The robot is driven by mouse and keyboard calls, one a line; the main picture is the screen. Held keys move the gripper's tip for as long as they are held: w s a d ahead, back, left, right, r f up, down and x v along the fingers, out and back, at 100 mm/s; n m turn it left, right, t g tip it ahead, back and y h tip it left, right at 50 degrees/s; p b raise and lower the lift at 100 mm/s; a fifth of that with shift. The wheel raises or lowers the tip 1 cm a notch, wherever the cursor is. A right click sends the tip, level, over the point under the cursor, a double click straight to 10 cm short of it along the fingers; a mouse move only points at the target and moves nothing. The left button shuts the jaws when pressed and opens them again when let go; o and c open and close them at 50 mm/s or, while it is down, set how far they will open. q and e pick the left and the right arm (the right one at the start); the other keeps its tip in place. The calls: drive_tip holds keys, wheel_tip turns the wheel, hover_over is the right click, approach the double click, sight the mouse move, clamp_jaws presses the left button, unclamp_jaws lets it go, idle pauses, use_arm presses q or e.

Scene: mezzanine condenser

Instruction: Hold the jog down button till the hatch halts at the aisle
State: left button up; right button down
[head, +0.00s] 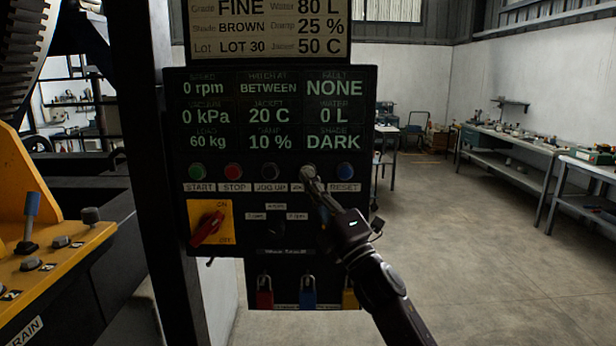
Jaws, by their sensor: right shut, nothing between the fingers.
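The control panel (356,260) stands upright in front of me. Its button row has a green START button (196,170), a red STOP button (234,171), a dark JOG UP button (270,171), a grey button (308,172) and a blue RESET button (345,170). The grey button's label is partly covered and reads "JOG". My right gripper (310,178) is shut and empty, its fingertips at the grey button; I cannot tell whether it is pressed. The display (273,108) reads 0 rpm, hatch "BETWEEN", fault "NONE". The hatch itself cannot be made out. My left gripper is not in view.
A red switch (207,228) on a yellow plate sits below START. Red (265,292), blue (308,292) and yellow (350,298) padlocks hang at the panel's bottom. A yellow console (60,255) with a lever stands left. Workbenches (510,145) line the right; the floor between is clear.

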drive_tip(key=shift+w+b, duration=0.3)
drive_tip(key=shift+w, duration=0.2)
idle(0.8)
drive_tip(key=shift+s, duration=0.15)
idle(2.1)
drive_tip(key=shift+s+p, duration=0.4)
drive_tip(key=shift+s, duration=0.35)
drive_tip(key=s+p, duration=0.2)
drive_tip(key=s, duration=0.3)
